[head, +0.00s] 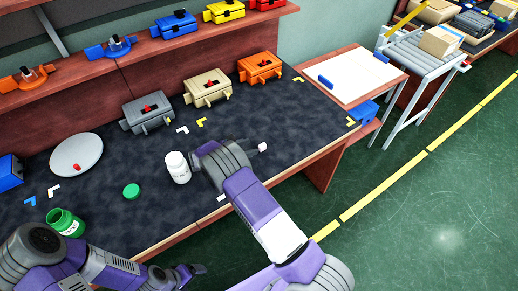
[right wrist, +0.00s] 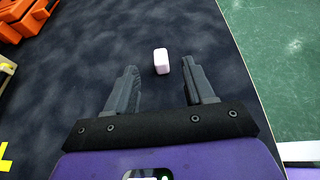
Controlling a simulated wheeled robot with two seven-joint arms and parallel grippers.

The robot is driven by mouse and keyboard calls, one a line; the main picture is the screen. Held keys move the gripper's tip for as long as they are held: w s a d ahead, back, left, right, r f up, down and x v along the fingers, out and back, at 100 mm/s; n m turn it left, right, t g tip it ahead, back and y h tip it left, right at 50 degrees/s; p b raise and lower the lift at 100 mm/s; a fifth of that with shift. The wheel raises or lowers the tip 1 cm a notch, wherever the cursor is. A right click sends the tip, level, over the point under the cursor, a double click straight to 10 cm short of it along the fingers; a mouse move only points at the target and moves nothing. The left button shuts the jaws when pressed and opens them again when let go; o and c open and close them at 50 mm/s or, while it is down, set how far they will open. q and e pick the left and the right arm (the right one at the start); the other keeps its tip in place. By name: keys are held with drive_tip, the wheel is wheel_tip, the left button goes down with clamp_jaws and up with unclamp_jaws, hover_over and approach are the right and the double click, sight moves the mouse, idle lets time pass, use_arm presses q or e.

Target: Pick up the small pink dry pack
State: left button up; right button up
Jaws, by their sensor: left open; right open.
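The small pale pink dry pack (right wrist: 161,61) stands on the dark mat in the right wrist view, ahead of and between the fingers. It also shows in the head view (head: 262,147), close to the table's right front edge. My right gripper (head: 246,149) is just left of it, with its fingers largely hidden by the wrist. In the right wrist view the right gripper (right wrist: 163,90) is open and empty, its fingertips short of the pack. My left gripper (head: 196,270) is open and away from the pack, low in the head view by the front edge.
A white bottle (head: 178,168) stands left of my right wrist. A green lid (head: 131,191), green jar (head: 66,222) and white plate (head: 77,154) are further left. Grey, tan and orange boxes (head: 260,68) line the back. The mat around the pack is clear.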

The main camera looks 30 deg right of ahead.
sight(261, 146)
drive_tip(key=shift+w+f, duration=0.15)
drive_tip(key=shift+f, duration=0.4)
drive_tip(key=shift+d+f+b, duration=0.1)
drive_tip(key=shift+d+b, duration=0.15)
drive_tip(key=shift+b, duration=0.05)
drive_tip(key=shift+x, duration=0.9)
drive_tip(key=b+x, duration=0.1)
drive_tip(key=x, duration=0.4)
drive_tip(key=shift+d+f, duration=0.1)
drive_tip(key=shift+d, duration=0.05)
use_arm(q)
drive_tip(key=shift+w+f, duration=0.2)
drive_tip(key=shift+f, duration=1)
use_arm(e)
drive_tip(key=shift+c, duration=0.3)
clamp_jaws()
